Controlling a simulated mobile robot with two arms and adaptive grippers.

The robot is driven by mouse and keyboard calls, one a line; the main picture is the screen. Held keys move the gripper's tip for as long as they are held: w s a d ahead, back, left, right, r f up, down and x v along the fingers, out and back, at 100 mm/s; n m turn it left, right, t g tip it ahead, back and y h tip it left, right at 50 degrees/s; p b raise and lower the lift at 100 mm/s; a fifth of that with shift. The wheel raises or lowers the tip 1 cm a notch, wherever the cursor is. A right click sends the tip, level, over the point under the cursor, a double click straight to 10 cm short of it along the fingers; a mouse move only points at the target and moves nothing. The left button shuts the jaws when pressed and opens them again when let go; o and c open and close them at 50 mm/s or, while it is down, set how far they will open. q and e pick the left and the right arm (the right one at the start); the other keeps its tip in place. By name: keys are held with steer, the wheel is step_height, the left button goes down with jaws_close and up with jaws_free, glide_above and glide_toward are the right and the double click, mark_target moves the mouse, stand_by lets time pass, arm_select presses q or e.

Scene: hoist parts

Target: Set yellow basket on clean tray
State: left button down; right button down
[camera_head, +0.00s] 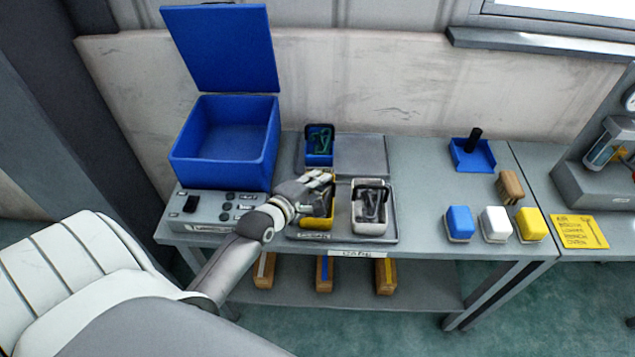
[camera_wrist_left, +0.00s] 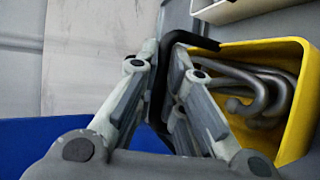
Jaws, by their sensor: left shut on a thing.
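The yellow basket (camera_head: 318,223) is at the left half of the front tray (camera_head: 392,238). I cannot tell whether it rests there or hangs slightly above. My left gripper (camera_head: 322,178) is over it, shut on its black handle (camera_wrist_left: 200,40). In the left wrist view the gripper fingers (camera_wrist_left: 166,62) pinch the handle beside the open yellow basket (camera_wrist_left: 302,125), which holds grey metal hooks (camera_wrist_left: 258,88). The gripper hides part of the basket in the head view. A rear tray (camera_head: 360,157) has a bare right half. My right gripper is not in view.
A white basket (camera_head: 366,222) stands close to the right of the yellow one. A blue basket (camera_head: 318,160) is on the rear tray. A blue open-lidded bin (camera_head: 222,170) stands left. Blue, white and yellow blocks (camera_head: 495,224) sit right; the bench between is clear.

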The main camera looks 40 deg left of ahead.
arm_select(q)
steer(key=shift+a+f, duration=0.1)
steer(key=shift+f, duration=0.3)
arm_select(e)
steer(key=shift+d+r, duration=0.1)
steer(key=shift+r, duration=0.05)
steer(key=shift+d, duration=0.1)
arm_select(q)
steer(key=c, duration=1.5)
jaws_free()
steer(key=shift+f, duration=0.15)
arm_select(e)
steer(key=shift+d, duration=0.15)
arm_select(q)
steer(key=shift+s, duration=0.15)
